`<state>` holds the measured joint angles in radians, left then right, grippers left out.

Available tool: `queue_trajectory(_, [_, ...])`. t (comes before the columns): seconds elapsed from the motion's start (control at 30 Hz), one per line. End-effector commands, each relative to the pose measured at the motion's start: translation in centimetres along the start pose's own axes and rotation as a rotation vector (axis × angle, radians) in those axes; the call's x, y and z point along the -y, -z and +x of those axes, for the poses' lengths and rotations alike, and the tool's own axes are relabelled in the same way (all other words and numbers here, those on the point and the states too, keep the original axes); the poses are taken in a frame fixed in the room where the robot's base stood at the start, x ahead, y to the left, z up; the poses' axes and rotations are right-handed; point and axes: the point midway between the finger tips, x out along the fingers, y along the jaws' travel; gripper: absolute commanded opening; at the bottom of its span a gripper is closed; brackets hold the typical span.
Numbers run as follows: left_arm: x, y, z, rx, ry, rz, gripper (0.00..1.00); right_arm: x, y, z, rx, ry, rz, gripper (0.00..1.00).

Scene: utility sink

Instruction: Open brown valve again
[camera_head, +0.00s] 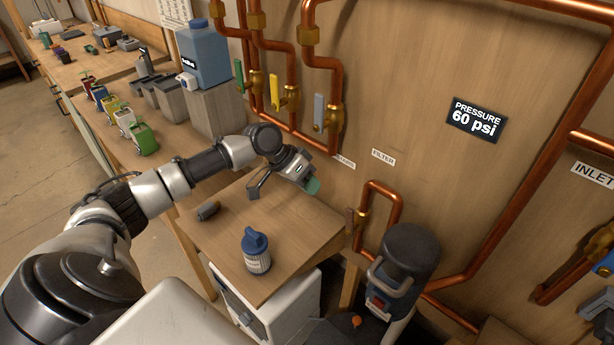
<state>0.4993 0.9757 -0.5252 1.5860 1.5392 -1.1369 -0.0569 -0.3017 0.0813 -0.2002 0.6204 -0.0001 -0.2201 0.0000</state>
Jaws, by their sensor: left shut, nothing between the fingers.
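The brown valve handle (349,217) sits on a brass fitting of the copper pipe loop, low on the wooden wall by the table's right corner. It looks roughly upright, but it is small here and its exact turn is hard to tell. My left arm reaches in from the left over the small table. My right gripper is not in view.
A blue-lidded bottle (257,250) and a dark cylinder (208,211) are on the small table (290,225). A black-topped filter canister (408,255) stands right of the table. Green (239,78), yellow (274,92) and grey-blue (319,112) valve handles are higher on the wall.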

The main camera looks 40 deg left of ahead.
Motion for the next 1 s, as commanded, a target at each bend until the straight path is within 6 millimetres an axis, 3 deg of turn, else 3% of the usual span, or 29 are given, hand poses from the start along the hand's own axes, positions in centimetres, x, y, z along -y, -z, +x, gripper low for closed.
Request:
queue_trajectory(0.27, [-0.2,0.1,5.9,0.001,-0.002,0.001,0.00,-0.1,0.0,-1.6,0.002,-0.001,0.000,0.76])
queue_trajectory(0.5, [-3.2,0.2,6.8,0.001,0.001,0.003,0.00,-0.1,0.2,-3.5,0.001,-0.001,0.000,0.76])
queue_trajectory(1.0, [-3.9,0.2,7.2,0.000,0.001,0.003,0.00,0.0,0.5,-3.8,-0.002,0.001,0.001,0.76])
